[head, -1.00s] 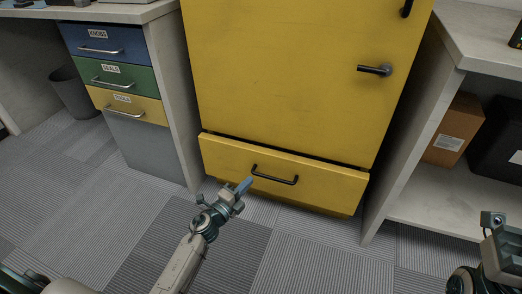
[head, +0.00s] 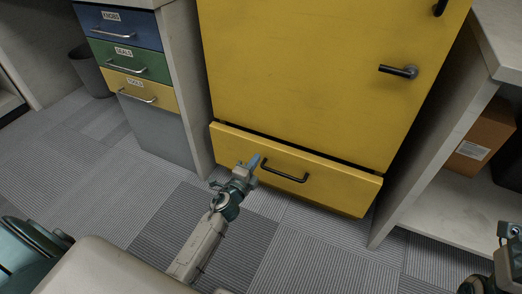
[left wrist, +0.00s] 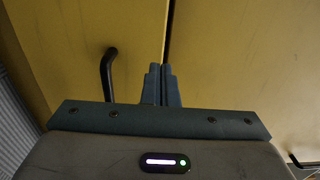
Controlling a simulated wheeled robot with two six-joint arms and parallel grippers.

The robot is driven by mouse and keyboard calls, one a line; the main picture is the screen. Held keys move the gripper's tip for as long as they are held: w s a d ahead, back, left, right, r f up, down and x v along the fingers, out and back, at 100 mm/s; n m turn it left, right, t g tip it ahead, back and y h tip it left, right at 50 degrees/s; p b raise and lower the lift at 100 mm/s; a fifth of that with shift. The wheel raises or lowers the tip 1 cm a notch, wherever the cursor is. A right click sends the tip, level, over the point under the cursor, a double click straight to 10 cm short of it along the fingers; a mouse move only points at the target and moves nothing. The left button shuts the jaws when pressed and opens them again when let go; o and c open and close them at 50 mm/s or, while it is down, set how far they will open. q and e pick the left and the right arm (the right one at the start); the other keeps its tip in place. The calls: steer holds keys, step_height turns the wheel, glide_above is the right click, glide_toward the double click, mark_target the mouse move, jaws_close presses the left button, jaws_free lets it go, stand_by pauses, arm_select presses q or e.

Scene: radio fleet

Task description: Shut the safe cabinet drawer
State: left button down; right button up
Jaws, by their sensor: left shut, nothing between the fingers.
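The safe cabinet (head: 310,75) is yellow, and its wide bottom drawer (head: 335,193) has a black bar handle (head: 284,170). The drawer front stands slightly out, with a dark gap along its top edge. My left gripper (head: 254,162) is shut and empty, its blue fingertips in front of the drawer just left of the handle. In the left wrist view the shut fingers (left wrist: 161,85) point at the yellow front near the dark gap, with the handle (left wrist: 108,72) to their left. I cannot tell whether they touch. Part of my right arm shows at the lower right, its fingers out of sight.
A desk pedestal with blue, green and yellow drawers (head: 150,90) stands left of the cabinet. A white shelf unit (head: 440,205) holding a cardboard box (head: 483,140) stands on the right. The carpet (head: 320,250) before the drawer is clear.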

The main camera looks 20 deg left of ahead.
mark_target(266, 142)
arm_select(q)
steer(key=shift+w+d, duration=0.1)
steer(key=shift+w, duration=2.35)
steer(key=w+b, duration=0.1)
steer(key=w, duration=0.3)
steer(key=shift+w+d, duration=0.1)
steer(key=shift+w+r, duration=0.2)
steer(key=shift+r, duration=0.1)
